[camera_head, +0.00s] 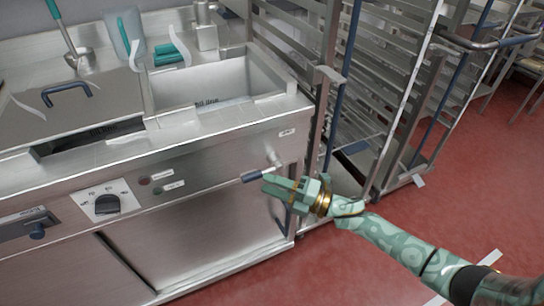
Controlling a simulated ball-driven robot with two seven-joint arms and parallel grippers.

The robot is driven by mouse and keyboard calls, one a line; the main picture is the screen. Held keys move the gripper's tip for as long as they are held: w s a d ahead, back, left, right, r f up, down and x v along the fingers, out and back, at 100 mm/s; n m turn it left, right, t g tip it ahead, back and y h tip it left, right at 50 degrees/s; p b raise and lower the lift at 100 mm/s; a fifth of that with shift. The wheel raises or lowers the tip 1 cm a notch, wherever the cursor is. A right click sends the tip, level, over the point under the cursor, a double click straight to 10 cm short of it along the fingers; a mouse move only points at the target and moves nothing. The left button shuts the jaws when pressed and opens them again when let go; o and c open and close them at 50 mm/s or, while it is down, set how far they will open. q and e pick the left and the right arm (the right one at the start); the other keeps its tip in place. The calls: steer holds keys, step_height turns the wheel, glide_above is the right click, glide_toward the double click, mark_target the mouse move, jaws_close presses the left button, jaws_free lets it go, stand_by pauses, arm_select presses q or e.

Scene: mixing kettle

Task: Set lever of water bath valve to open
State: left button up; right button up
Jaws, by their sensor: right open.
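The water bath valve (273,160) sits on the steel front panel near its right end. Its lever, a dark blue-grey grip (251,176), points left, roughly level in the picture. My right gripper (268,184), pale green with a brass-coloured ring, comes in from the lower right. It is open, and its fingertips are right at the lever's right end. I cannot tell whether they touch it or whether the lever lies between them. My left gripper is not in view.
An open basin (215,88) is above the valve, with a lidded basin (75,100) to its left. A dial (107,204) and another handle (37,231) are on the left of the front. A tall wheeled rack (375,90) stands close on the right. Red floor (480,190) is free beyond.

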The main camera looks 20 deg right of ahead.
mark_target(251, 178)
steer(key=x, duration=0.5)
steer(key=shift+w, duration=0.1)
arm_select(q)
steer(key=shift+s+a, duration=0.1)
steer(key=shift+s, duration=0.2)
arm_select(e)
steer(key=shift+w+a, duration=0.2)
steer(key=shift+a, duration=0.15)
steer(key=shift+r, duration=0.1)
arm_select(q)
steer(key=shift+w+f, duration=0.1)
arm_select(e)
steer(key=shift+c, duration=0.3)
